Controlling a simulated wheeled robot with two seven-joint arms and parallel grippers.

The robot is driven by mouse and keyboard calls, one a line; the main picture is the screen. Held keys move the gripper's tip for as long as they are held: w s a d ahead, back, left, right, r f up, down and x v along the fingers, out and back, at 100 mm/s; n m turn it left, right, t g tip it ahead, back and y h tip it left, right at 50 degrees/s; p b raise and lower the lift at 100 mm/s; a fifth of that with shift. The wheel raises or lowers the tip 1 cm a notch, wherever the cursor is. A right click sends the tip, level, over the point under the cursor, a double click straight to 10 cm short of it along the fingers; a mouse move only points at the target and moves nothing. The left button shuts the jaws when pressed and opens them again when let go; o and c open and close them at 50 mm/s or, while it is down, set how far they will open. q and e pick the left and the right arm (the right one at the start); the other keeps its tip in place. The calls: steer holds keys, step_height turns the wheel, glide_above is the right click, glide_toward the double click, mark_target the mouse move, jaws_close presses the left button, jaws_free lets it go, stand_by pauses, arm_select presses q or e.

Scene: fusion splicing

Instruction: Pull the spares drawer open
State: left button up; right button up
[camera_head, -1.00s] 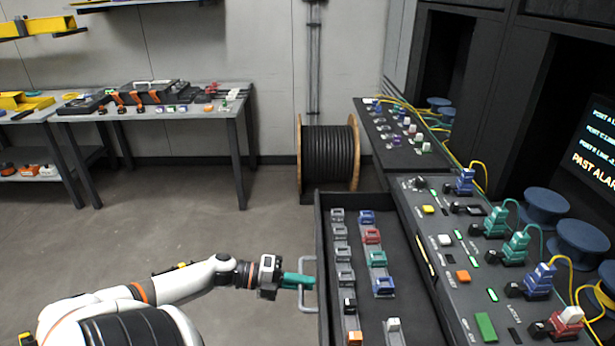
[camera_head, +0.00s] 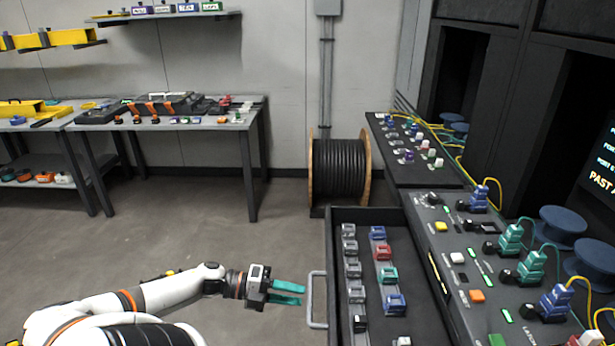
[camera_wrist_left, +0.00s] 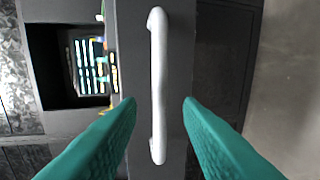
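The spares drawer (camera_head: 341,225) stands pulled out from the console, with rows of connectors inside. Its pale bar handle (camera_head: 312,300) is on the front face, toward my left gripper. My left gripper (camera_head: 288,293) has green fingers that are spread apart and empty, just left of the handle in the head view. In the left wrist view the handle (camera_wrist_left: 157,85) shows between the two fingertips (camera_wrist_left: 158,102), with a clear gap on each side. My right gripper is not in view.
The console panel (camera_head: 458,258) with switches and plugged connectors lies right of the drawer. A cable spool (camera_head: 338,168) stands behind it. A workbench (camera_head: 190,125) is at the back left.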

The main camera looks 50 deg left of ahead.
arm_select(q)
steer(key=v, duration=0.7)
stand_by(0.4)
